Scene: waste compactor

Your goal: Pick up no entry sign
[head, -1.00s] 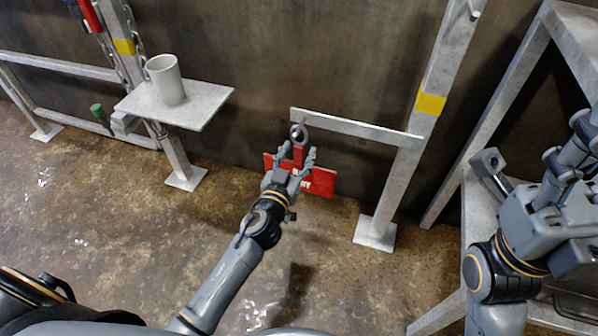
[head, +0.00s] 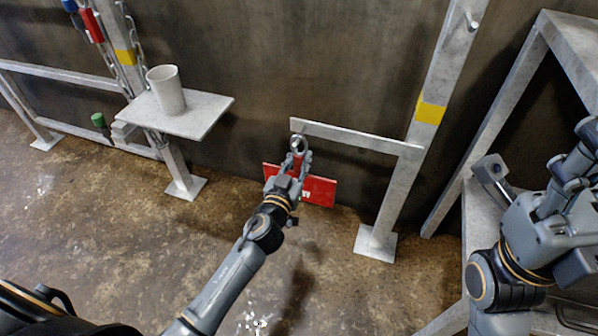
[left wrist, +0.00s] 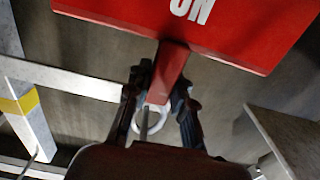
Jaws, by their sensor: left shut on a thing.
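The no entry sign is a red plate (head: 318,190) with white lettering, a narrow red tab on top and a metal ring (head: 299,145) above the tab. It is upright near the wall, below the left end of a grey horizontal bar (head: 350,136). My left gripper (head: 297,164) is shut on the red tab, and its arm hides part of the plate. In the left wrist view the tab (left wrist: 168,72) sits between the two fingers, with the letters "ON" on the plate (left wrist: 225,25) and the ring behind. Whether the ring still touches the bar is unclear. My right gripper's fingers are not visible.
A grey post (head: 390,195) carries the bar, right of the sign. A small shelf (head: 205,115) with a white cup (head: 167,91) is at left. A metal table frame (head: 490,120) stands at right, near my right arm. The floor in front is clear.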

